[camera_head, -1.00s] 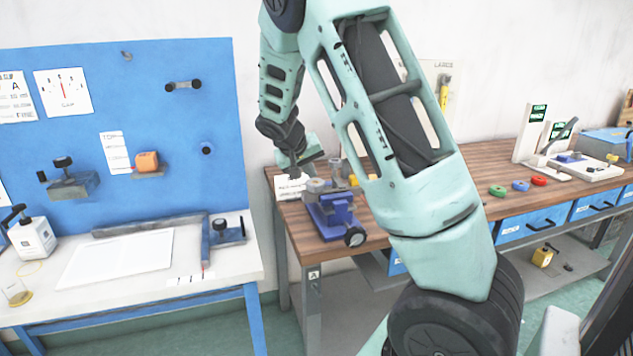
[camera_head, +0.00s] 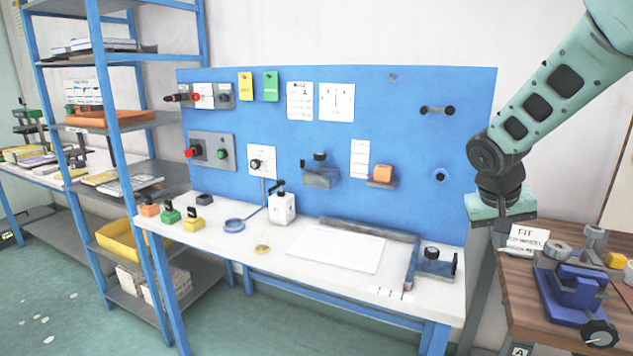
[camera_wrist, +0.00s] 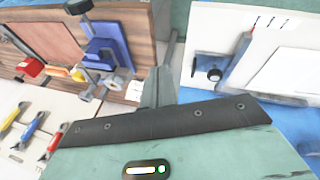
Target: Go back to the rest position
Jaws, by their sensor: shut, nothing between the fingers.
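My gripper (camera_head: 501,208) hangs at the right of the head view, in front of the wall between the blue-backed bench and the wooden bench. It is beside the small "FIT" sign (camera_head: 524,240); I cannot tell if they touch. In the wrist view my gripper (camera_wrist: 160,86) shows as a narrow grey finger shape beyond the dark bar and teal housing. The fingers are together and empty. Most of the finger length is hidden or too small to judge in the head view.
The wooden bench (camera_head: 518,296) carries a blue clamp fixture (camera_head: 574,290), also in the wrist view (camera_wrist: 107,45). The white bench (camera_head: 225,256) holds a white sheet (camera_head: 336,249), a white bottle (camera_head: 282,207) and small blocks. A blue-framed shelf (camera_head: 118,120) stands left. Open floor lies in front.

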